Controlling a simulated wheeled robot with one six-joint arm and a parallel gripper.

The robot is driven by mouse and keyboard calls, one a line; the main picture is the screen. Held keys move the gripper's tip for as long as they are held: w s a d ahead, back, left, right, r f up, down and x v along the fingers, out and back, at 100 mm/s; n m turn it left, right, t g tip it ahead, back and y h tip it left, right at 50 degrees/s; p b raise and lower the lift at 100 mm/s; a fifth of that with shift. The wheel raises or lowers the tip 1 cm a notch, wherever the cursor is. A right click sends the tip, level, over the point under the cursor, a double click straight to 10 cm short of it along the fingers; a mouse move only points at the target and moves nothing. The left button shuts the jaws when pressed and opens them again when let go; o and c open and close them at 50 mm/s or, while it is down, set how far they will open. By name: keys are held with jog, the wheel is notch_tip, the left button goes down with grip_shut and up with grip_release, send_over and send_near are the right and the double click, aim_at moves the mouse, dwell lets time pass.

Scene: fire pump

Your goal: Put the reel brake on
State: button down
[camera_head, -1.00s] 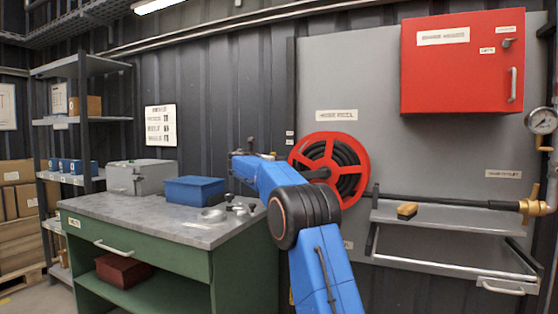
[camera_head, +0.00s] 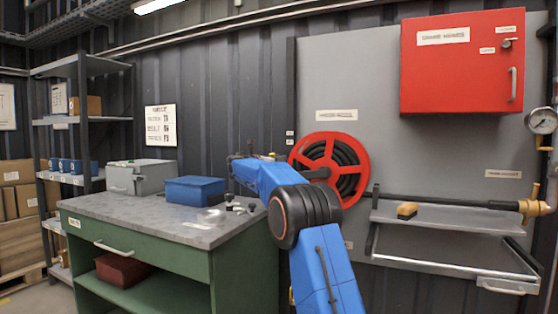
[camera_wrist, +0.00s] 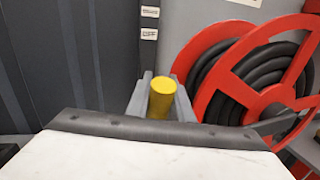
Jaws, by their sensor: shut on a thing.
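In the wrist view, a short yellow cylinder (camera_wrist: 161,99), seemingly the reel brake's knob, sits upright between the two grey fingers of my gripper (camera_wrist: 161,84). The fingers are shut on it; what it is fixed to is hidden. The hose reel (camera_head: 329,168), red with spoked sides and black hose, is on the wall panel. In the wrist view the reel (camera_wrist: 247,80) is just right of my gripper.
A green workbench (camera_head: 150,222) with a blue box (camera_head: 195,190) and small fittings stands left of the reel. A red cabinet (camera_head: 462,62) hangs upper right.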

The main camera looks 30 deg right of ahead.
jog(key=s+a+f+m+t+h, duration=0.2)
jog(key=s+a+f+h, duration=0.1)
jog(key=s+a+h, duration=0.2)
jog(key=shift+a+f+m+h, duration=0.2)
jog(key=shift+a+m+h, duration=0.2)
jog(key=shift+a+h, duration=0.75)
jog(key=shift+s+d+h, duration=0.15)
jog(key=shift+d+h, duration=0.1)
jog(key=c, duration=1.6)
grip_release()
jog(key=shift+o, duration=0.2)
jog(key=shift+f, duration=0.1)
jog(key=s+a, duration=0.5)
jog(key=a, duration=0.6)
jog(key=shift+a+f, duration=0.35)
jog(key=shift+a, duration=0.05)
